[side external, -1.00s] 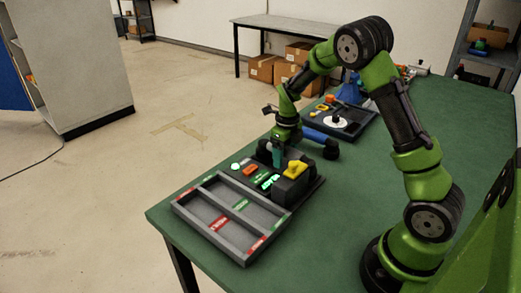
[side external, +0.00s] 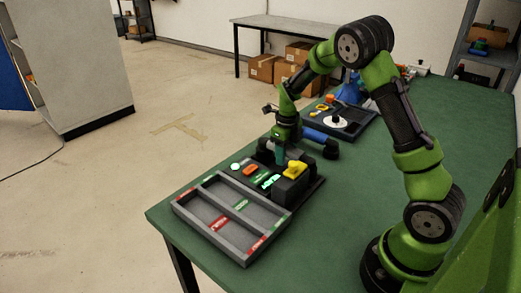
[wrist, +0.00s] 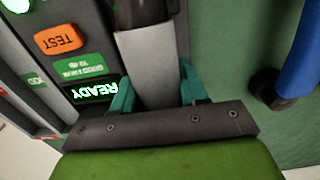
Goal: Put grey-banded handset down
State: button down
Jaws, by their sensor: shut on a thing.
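My gripper (wrist: 156,92) has its teal fingers shut on the grey-banded handset (wrist: 147,62), one finger on each side of the grey grip. The handset's black end (wrist: 142,10) reaches to the top of the wrist view. In the side external view my gripper (side external: 280,153) is low at the back edge of the dark test station (side external: 262,159), and the handset there is mostly hidden. I cannot tell whether the handset touches the station. The station's screen (wrist: 97,90) is lit green and reads READY.
A blue-banded handset (side external: 320,137) lies on the green table behind the station. A yellow piece (side external: 294,169) sits on a black block. An orange TEST button (wrist: 60,40) is on the station. A grey divided tray (side external: 190,209) stands in front. A dark tray (side external: 352,129) stands farther back.

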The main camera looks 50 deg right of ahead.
notch_tip(320, 180, up, 9)
jog(key=shift+a+r+n, duration=0.25)
jog(key=shift+r+n, duration=0.05)
jog(key=shift+n, duration=0.2)
jog(key=shift+a+r+n, duration=0.2)
jog(key=shift+a+n, duration=0.1)
jog(key=shift+n, duration=0.4)
jog(key=s+a+r+n, duration=0.2)
jog(key=a+n, duration=0.4)
jog(key=n, duration=1)
jog(key=s+a+r+n, duration=0.2)
jog(key=a+n, duration=0.5)
jog(key=n, duration=1)
jog(key=shift+s+r+n, duration=0.25)
jog(key=shift+r+n, duration=0.05)
jog(key=shift+r, duration=0.2)
jog(key=shift+d, duration=0.1)
